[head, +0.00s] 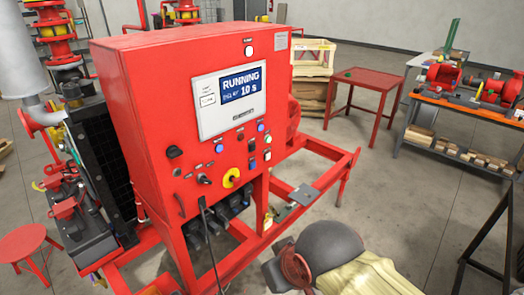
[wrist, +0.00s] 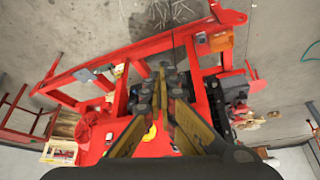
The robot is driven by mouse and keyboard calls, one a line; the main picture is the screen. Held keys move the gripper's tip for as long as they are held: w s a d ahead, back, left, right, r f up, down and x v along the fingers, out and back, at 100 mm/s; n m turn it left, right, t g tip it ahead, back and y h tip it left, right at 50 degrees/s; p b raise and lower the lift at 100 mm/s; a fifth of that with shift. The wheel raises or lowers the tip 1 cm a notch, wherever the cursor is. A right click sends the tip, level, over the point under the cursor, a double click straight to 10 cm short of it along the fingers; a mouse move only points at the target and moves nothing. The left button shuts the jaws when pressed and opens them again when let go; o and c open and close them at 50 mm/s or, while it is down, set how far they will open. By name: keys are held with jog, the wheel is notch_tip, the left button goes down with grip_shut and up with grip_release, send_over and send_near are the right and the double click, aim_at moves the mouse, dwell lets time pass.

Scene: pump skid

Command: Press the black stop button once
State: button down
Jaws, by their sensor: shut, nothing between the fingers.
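The red control cabinet (head: 140,100) stands at the middle of the head view. Its screen (head: 232,103) reads "RUNNING" with "10 s" below. Under the screen are several small buttons and switches, among them a dark button (head: 252,145) at the right and a yellow-ringed control (head: 231,178) lower down. Their labels are too small to read, so I cannot tell which is the black stop button. My gripper (wrist: 162,72) shows in the wrist view, its fingers converging, shut and empty. The red skid frame lies beyond it. No contact with a button is visible.
A red skid frame (head: 325,155) extends right of the cabinet. A black cable (head: 211,245) hangs down its front. A red table (head: 365,80) and a workbench with red pumps (head: 470,108) stand at the right. A red stool (head: 25,242) stands lower left.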

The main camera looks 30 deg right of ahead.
jog(key=w+d+m+t, duration=0.2)
jog(key=w+t, duration=0.1)
jog(key=w, duration=0.9)
jog(key=m+t+h+p, duration=0.2)
jog(key=m+t+h, duration=0.2)
jog(key=m+t, duration=0.25)
send_near(253, 148)
jog(key=s+f, duration=0.2)
jog(key=s, duration=0.2)
jog(key=d+m+t+h, duration=0.2)
jog(key=d+m+h, duration=0.2)
jog(key=d, duration=0.3)
jog(key=shift+w+r+t, duration=0.2)
jog(key=shift+w+t, duration=0.15)
jog(key=shift+w, duration=0.1)
jog(key=shift+w+a+p, duration=0.1)
jog(key=shift+p, duration=0.2)
jog(key=w+a, duration=0.3)
jog(key=w, duration=0.5)
